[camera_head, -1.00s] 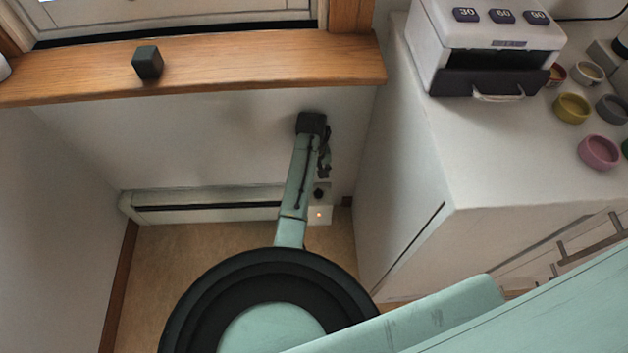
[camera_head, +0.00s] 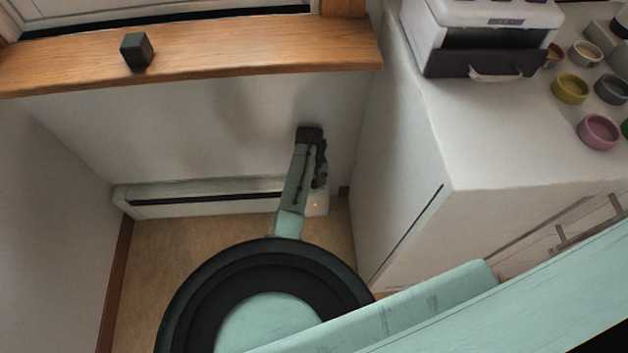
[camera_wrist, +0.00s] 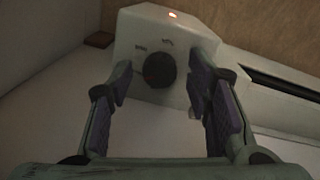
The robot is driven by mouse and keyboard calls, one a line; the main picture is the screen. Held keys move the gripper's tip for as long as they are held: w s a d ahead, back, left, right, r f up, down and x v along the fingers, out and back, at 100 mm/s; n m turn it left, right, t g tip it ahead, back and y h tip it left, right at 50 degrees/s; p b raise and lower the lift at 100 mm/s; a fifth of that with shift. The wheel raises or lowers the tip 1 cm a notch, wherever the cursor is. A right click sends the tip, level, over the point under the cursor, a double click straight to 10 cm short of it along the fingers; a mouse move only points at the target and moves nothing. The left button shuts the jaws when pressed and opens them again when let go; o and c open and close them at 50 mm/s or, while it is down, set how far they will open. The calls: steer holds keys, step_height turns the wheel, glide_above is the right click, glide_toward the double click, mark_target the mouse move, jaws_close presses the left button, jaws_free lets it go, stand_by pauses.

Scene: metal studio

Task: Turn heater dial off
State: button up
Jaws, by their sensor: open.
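The heater (camera_head: 220,200) is a long, low white unit along the foot of the wall. Its control box (camera_head: 318,204) at the right end has a small lit orange light. In the wrist view the dark round dial (camera_wrist: 159,70) sits on the control box's face, with small marks above it that I cannot read. My gripper (camera_wrist: 168,98) is open and empty, its two purple-padded fingers on either side of the dial in the picture. I cannot tell whether they reach it in depth. In the head view my gripper (camera_head: 320,175) hides the dial.
A wooden sill (camera_head: 200,60) with a dark cube (camera_head: 137,51) runs above the heater. A white cabinet (camera_head: 410,190) stands close on the right, with a toaster-like box (camera_head: 490,40) and several coloured bowls on top. Tan floor (camera_head: 180,250) is free in front of the heater.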

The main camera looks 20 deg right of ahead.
jaws_close()
stand_by(0.4)
steer(key=shift+n, duration=0.3)
steer(key=shift+r+n+p, duration=0.1)
steer(key=shift+n+p, duration=0.55)
steer(key=shift+n, duration=0.35)
steer(key=n+p, duration=0.1)
steer(key=n, duration=0.2)
steer(key=shift+n, duration=0.3)
steer(key=n+p, duration=0.1)
steer(key=n, duration=0.4)
steer(key=shift+n+t, duration=0.3)
steer(key=shift+n, duration=0.4)
